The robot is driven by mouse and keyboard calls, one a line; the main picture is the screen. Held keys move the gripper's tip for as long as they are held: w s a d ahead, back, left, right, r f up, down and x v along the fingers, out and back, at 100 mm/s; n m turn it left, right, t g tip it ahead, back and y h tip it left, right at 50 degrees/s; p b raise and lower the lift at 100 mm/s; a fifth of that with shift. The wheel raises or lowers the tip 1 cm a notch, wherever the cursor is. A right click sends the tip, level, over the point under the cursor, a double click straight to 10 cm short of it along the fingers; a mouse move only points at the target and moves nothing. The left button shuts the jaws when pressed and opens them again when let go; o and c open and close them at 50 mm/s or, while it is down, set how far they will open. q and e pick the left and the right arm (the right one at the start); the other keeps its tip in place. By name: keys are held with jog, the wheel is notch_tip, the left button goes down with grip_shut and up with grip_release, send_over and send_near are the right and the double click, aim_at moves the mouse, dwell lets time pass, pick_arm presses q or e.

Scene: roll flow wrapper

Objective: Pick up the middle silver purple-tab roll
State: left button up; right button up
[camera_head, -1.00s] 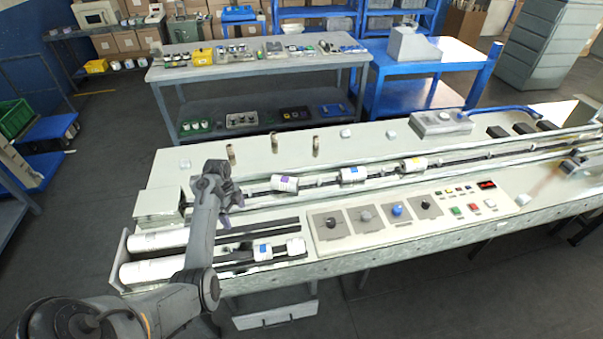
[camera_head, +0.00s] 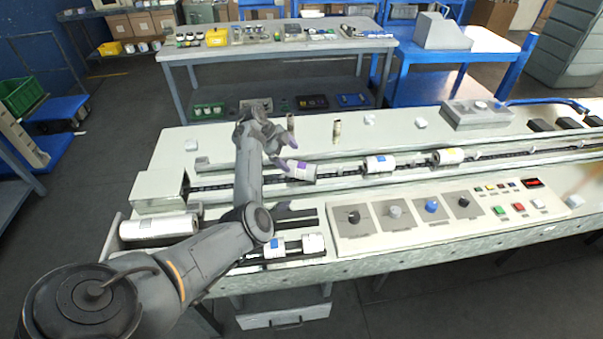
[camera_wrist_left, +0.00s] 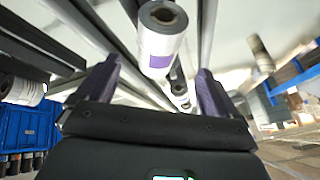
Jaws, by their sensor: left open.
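The purple-tab roll (camera_head: 301,171), white-silver with a purple patch at its left end, lies in the long rail channel on the machine. In the left wrist view the roll (camera_wrist_left: 161,42) shows its hollow end and purple label, ahead of the gap between the fingers. My left gripper (camera_head: 284,154) is open and empty, just left of and beside this roll in the head view; its two dark purple fingers also show in the left wrist view (camera_wrist_left: 157,72). Whether a finger touches the roll I cannot tell. My right gripper is out of view.
A blue-tab roll (camera_head: 380,163) and a yellow-tab roll (camera_head: 447,156) lie farther right in the channel. Two small rolls (camera_head: 313,243) sit at the front. A large white roll (camera_head: 158,228) lies front left. Upright posts (camera_head: 336,131) stand behind the channel. The knob panel (camera_head: 408,212) is front right.

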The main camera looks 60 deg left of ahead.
aim_at(297, 166)
pick_arm(q)
jog(key=shift+w+d+f, duration=0.2)
jog(key=shift+w+f, duration=0.05)
jog(key=shift+f, duration=0.35)
jog(key=shift+w+f, duration=0.35)
jog(key=shift+f, duration=0.2)
jog(key=shift+b+x, duration=0.75)
jog(key=shift+x, duration=1.65)
jog(key=shift+d, duration=0.2)
jog(key=c, duration=1.4)
